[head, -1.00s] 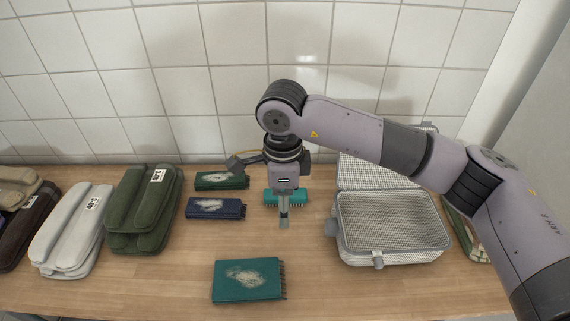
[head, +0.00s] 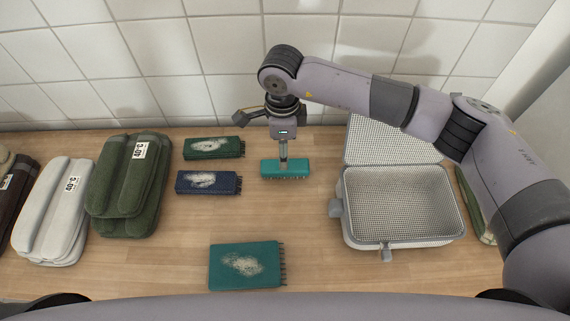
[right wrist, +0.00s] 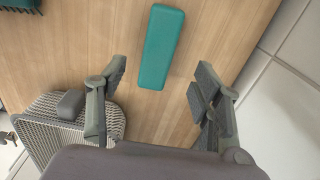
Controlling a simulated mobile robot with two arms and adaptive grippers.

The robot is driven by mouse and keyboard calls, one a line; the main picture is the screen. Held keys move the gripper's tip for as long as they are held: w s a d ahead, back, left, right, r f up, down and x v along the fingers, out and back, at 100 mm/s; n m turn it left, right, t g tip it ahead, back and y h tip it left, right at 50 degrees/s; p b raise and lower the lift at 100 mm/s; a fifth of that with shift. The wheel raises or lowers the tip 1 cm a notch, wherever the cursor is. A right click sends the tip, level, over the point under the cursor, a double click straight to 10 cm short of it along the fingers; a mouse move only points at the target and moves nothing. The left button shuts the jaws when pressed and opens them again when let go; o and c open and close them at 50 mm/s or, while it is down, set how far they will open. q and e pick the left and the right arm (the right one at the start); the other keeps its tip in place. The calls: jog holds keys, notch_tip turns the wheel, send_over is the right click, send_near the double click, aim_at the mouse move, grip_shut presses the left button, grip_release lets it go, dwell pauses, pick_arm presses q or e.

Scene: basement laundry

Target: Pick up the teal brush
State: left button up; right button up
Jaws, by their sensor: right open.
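The teal brush (head: 297,170) lies on the wooden counter at the back middle, left of the mesh-lined case. In the right wrist view the teal brush (right wrist: 162,45) shows its smooth back, lying ahead of and between the spread fingers. My right gripper (head: 283,158) points down over it, and one finger overlaps it in the head view. The right wrist view shows my right gripper (right wrist: 160,76) open and empty, with bare wood between the fingertips and the brush. A larger darker teal brush (head: 226,267) with a pale worn patch lies nearer the front. My left gripper is not in view.
A green brush (head: 230,148) and a navy brush (head: 222,187) lie to the left. Folded green towels (head: 125,190) and white towels (head: 60,210) are farther left. The open case (head: 347,215) stands to the right. A tiled wall (head: 230,60) rises behind.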

aim_at(297, 167)
notch_tip(297, 167, down, 4)
jog(key=shift+r, duration=0.2)
notch_tip(297, 167, down, 4)
jog(key=shift+s+f+p, duration=0.1)
jog(key=shift+f+p, duration=0.1)
jog(key=shift+p, duration=0.75)
jog(key=shift+f, duration=0.3)
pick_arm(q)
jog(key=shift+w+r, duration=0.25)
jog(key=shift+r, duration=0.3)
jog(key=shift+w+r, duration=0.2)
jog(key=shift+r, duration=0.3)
pick_arm(e)
jog(key=shift+c, duration=0.4)
jog(key=c, duration=1.2)
